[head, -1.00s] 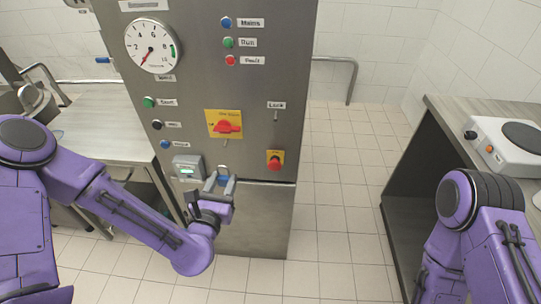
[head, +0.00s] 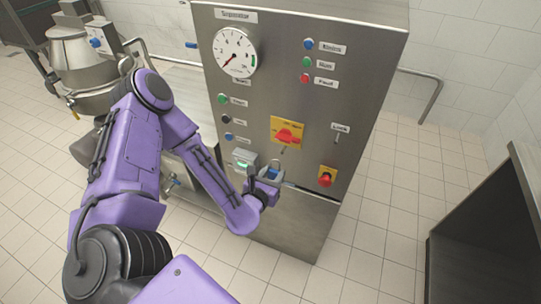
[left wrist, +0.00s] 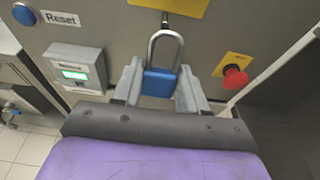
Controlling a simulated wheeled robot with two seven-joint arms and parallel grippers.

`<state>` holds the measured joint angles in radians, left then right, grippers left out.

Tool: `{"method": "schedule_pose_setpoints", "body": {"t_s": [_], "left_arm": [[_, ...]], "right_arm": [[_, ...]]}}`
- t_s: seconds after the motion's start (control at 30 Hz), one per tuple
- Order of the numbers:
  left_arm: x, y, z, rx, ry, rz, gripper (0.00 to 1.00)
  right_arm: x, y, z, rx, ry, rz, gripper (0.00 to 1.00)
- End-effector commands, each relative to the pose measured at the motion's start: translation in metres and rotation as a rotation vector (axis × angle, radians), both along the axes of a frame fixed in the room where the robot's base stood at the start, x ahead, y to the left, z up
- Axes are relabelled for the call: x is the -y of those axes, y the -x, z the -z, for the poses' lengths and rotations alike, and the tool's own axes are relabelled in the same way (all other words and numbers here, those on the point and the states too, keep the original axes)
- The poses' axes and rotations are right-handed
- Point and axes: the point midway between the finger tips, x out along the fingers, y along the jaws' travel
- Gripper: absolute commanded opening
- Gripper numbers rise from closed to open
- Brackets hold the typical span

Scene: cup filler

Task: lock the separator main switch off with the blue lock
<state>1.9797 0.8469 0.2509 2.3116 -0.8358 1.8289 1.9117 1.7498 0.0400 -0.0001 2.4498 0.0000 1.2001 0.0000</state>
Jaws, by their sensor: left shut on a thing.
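The separator cabinet (head: 275,110) is a grey steel panel. Its main switch is a red rotary handle (head: 288,135) on a yellow plate. My left gripper (head: 267,176) is just in front of the panel, below the switch. In the left wrist view my left gripper (left wrist: 160,85) is shut on the blue lock (left wrist: 160,83), which is upright with its steel shackle on top. The shackle is below the yellow plate (left wrist: 175,6), apart from the red handle, which is out of that view. The blue lock also shows small in the head view (head: 272,173). My right gripper is not in view.
A red emergency button (head: 326,179) on a yellow plate is right of the gripper. A small box with a green display (head: 243,160) is close on its left. A Lock label (head: 340,127) has a small peg under it. A dark bench (head: 480,220) stands at right.

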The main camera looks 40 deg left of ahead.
Motion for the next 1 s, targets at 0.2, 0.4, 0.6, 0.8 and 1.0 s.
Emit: {"method": "schedule_pose_setpoints", "body": {"t_s": [0.2, 0.4, 0.6, 0.8, 1.0], "left_arm": [[-0.004, -0.015, 0.001, 0.001, -0.001, -0.001, 0.09], [-0.007, -0.029, 0.003, 0.001, -0.001, 0.000, 0.09], [-0.011, -0.043, 0.004, 0.002, -0.001, -0.002, 0.09], [-0.014, -0.056, 0.009, 0.002, 0.000, -0.001, 0.09], [-0.016, -0.064, 0.012, 0.001, 0.001, -0.002, 0.09]], "right_arm": [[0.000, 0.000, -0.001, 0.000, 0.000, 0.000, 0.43], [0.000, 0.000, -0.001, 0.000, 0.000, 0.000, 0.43], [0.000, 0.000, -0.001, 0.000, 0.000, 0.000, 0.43], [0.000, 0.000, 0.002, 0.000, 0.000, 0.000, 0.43], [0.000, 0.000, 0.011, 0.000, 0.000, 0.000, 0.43]]}}
